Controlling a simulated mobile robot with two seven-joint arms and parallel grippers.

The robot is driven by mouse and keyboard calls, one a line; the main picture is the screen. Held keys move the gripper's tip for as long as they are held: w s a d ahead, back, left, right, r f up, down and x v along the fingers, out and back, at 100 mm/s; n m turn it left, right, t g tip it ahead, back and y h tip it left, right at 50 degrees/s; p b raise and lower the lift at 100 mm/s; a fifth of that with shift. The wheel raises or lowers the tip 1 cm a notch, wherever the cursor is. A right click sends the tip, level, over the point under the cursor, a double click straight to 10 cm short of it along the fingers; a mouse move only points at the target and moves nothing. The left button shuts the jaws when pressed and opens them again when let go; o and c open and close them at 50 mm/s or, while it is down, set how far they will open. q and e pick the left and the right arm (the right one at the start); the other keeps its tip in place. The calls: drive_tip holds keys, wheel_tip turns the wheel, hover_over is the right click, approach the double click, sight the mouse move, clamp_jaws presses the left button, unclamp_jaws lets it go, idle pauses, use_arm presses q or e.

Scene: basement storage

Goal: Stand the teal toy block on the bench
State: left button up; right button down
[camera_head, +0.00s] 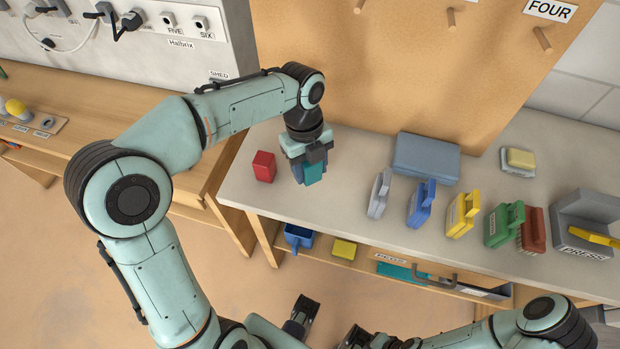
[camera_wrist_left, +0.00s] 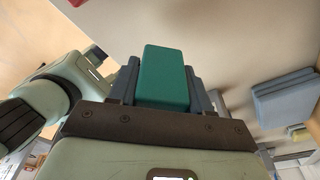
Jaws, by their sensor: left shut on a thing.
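The teal toy block (camera_head: 314,173) is between the fingers of my left gripper (camera_head: 308,174), over the left part of the grey bench (camera_head: 345,215). In the left wrist view the teal block (camera_wrist_left: 165,76) fills the gap between the two dark fingers and sticks out past them. My left gripper is shut on it and points down at the bench. The head view does not show clearly whether the block's lower end touches the bench top.
A red block (camera_head: 264,166) stands just left of my left gripper. A blue-grey box (camera_head: 426,158) lies to the right against the board. Several coloured clamp-like items, including a blue one (camera_head: 421,204), line the bench farther right. Bare bench lies in front of the gripper.

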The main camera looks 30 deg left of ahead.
sight(310, 187)
use_arm(q)
drive_tip(key=shift+f+b, duration=0.35)
drive_tip(key=shift+f, duration=2.05)
drive_tip(key=shift+f, duration=0.1)
drive_tip(key=o, duration=1.1)
drive_tip(key=shift+c, duration=0.2)
drive_tip(key=r, duration=0.4)
drive_tip(key=a+r+p, duration=0.1)
drive_tip(key=r, duration=0.3)
drive_tip(key=w+r+p, duration=0.1)
drive_tip(key=r, duration=0.3)
drive_tip(key=shift+a, duration=0.3)
drive_tip(key=shift+s, duration=0.1)
